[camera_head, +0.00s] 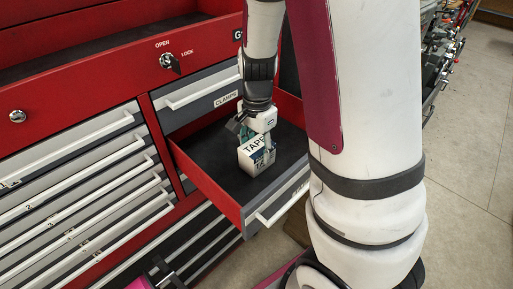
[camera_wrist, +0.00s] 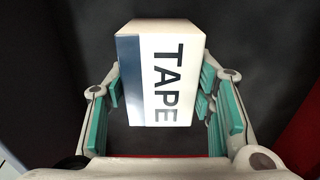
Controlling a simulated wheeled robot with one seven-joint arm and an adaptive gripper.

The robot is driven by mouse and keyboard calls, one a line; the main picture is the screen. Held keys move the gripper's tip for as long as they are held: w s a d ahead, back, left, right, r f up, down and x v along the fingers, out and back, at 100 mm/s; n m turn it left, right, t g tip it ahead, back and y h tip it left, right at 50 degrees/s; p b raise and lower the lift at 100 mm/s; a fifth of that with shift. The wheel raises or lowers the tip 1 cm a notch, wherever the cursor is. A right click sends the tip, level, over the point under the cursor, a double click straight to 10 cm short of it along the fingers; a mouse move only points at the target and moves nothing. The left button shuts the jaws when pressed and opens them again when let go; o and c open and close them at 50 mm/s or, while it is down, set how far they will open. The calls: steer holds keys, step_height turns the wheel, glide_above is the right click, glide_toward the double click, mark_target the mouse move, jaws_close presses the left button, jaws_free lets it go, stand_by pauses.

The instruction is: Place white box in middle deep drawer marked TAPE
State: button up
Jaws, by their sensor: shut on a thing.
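The white box (camera_head: 256,156) has a dark blue band and the word TAPE on it. My gripper (camera_head: 257,135) is shut on the box and points down into the open drawer. The wrist view shows the box (camera_wrist: 165,75) between the teal finger pads of my gripper (camera_wrist: 160,100). The open drawer (camera_head: 215,185) is red-sided with a dark floor, below the drawer labelled CLAMPS. The box is within the drawer's outline; I cannot tell if its bottom touches the floor. The label on the drawer's front is too oblique to read.
The closed CLAMPS drawer (camera_head: 200,97) is just above. Closed drawers with white handles (camera_head: 85,180) stand at the left. A key sits in the lock (camera_head: 168,61) above. Drawer floor around the box is bare. Tools (camera_head: 437,45) line the far right.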

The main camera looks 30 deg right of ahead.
mark_target(257, 145)
steer(key=shift+f, duration=0.25)
steer(key=o, duration=1.6)
steer(key=shift+c, duration=0.2)
steer(key=shift+r, duration=0.1)
step_height(257, 145, up, 12)
steer(key=f, duration=0.1)
steer(key=s+a+r+n+t, duration=0.5)
steer(key=s+a+r+n, duration=0.4)
steer(key=s+n, duration=0.5)
step_height(257, 145, up, 3)
steer(key=shift+a+f+n+t, duration=0.1)
steer(key=shift+a+n+t, duration=0.25)
steer(key=shift+n, duration=0.55)
